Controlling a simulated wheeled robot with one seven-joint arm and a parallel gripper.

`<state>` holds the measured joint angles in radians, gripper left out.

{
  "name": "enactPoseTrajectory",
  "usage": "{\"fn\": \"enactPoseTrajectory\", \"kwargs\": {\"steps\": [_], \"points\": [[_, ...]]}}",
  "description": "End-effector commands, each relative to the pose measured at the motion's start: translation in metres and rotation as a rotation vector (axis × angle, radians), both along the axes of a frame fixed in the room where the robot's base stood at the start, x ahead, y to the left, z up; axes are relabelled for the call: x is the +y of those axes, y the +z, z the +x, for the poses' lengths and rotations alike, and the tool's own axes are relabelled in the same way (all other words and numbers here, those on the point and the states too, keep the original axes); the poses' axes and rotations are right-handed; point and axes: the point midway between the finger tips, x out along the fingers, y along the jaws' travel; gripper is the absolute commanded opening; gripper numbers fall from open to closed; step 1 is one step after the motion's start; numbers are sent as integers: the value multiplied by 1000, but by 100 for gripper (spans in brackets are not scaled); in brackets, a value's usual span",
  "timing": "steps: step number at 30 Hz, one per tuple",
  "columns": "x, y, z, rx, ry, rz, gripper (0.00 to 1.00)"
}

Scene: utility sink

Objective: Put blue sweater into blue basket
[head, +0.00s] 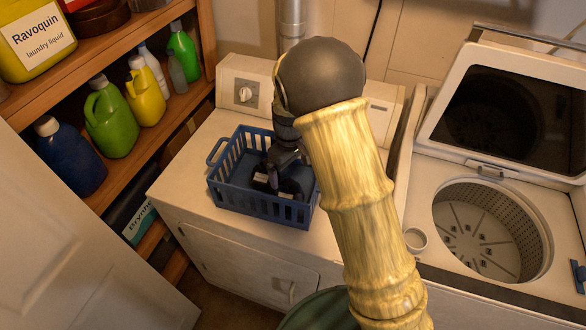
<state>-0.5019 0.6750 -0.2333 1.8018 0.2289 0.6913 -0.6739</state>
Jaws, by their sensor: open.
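The blue basket (262,207) is a slatted plastic basket standing upright on top of the white front-door machine in the middle. My gripper (279,183) points down inside the basket's rim, with its jaws open. Dark blue material that may be the blue sweater (248,165) shows inside the basket, around and behind the gripper. Its shape and how much of it lies there are hard to tell in the shade. My arm covers the right side of the basket.
An open washing machine (490,225) with an empty drum stands at the right, a small white cup (415,240) near its left edge. Shelves at the left hold bottles, including a green jug (112,122). A white door (75,240) stands at the lower left.

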Motion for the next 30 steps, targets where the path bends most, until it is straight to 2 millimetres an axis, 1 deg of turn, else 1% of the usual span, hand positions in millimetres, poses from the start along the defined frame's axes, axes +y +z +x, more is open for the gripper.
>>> {"fn": "enactPoseTrajectory", "kwargs": {"steps": [5, 8, 11, 14, 18, 20, 24, 27, 30], "points": [[-1, 0, 0, -1, -3, 1, 100], [-8, 5, -3, -6, -31, 4, 100], [-26, 17, -12, -19, -100, 15, 100], [-50, 33, -28, -42, -203, 28, 100], [-88, 57, -61, -82, -376, 50, 100], [-103, 65, -78, -102, -450, 59, 100], [-134, 82, -121, -153, -615, 77, 100], [-150, 88, -150, -188, -716, 87, 100], [-160, 90, -170, -211, -784, 92, 100]]}}
